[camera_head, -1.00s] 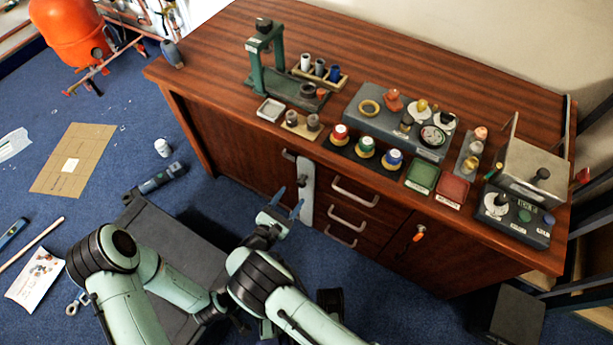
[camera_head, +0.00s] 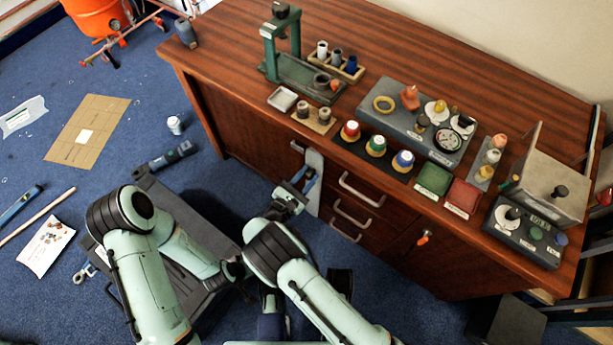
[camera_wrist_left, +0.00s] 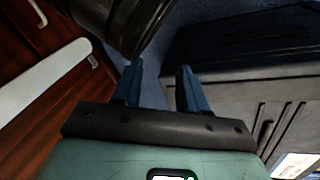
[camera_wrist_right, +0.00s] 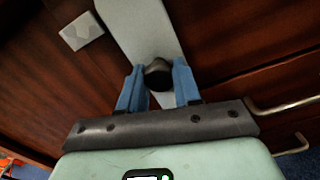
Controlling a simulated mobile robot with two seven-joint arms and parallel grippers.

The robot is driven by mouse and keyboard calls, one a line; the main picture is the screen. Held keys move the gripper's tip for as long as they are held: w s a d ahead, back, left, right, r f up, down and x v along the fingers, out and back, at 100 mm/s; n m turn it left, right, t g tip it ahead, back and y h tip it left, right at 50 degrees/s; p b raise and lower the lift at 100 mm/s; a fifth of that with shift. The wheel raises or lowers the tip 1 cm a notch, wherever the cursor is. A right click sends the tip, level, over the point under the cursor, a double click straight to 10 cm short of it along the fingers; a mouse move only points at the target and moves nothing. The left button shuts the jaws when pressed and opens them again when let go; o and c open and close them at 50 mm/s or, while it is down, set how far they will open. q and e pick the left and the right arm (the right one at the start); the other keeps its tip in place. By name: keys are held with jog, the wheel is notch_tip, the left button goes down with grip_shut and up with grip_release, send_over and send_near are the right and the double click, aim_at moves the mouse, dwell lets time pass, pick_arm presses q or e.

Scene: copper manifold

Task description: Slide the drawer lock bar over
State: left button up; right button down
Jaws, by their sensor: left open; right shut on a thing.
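The lock bar (camera_head: 314,172) is a pale grey upright strip on the cabinet front, left of the drawer handles. In the right wrist view the lock bar (camera_wrist_right: 137,28) runs up between my fingers, with a dark round knob (camera_wrist_right: 157,74) on it. My right gripper (camera_head: 303,182) is at the bar, and in the right wrist view its blue fingers (camera_wrist_right: 157,88) are shut on the knob from both sides. My left gripper (camera_wrist_left: 158,85) is open and empty, away from the bar; the bar (camera_wrist_left: 40,80) shows at the left of its view.
Three drawers with metal handles (camera_head: 361,190) lie right of the bar. An orange-tagged cupboard door (camera_head: 424,238) is farther right. The worktop (camera_head: 225,55) holds a green press, trays and coloured knobs.

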jog(key=shift+w+a+f, duration=0.1)
jog(key=shift+a+f, duration=0.05)
pick_arm(q)
jog(key=s+f+g+b, duration=0.2)
jog(key=s+f+b, duration=0.1)
jog(key=s+f, duration=0.2)
jog(key=shift+s+a+g, duration=0.3)
jog(key=shift+s+a, duration=0.1)
jog(key=shift+s, duration=0.35)
pick_arm(e)
jog(key=w+a, duration=0.2)
jog(key=a, duration=0.1)
jog(key=c, duration=0.8)
grip_release()
jog(key=shift+w, duration=0.15)
pick_arm(q)
jog(key=shift+w, duration=0.1)
jog(key=shift+a, duration=0.1)
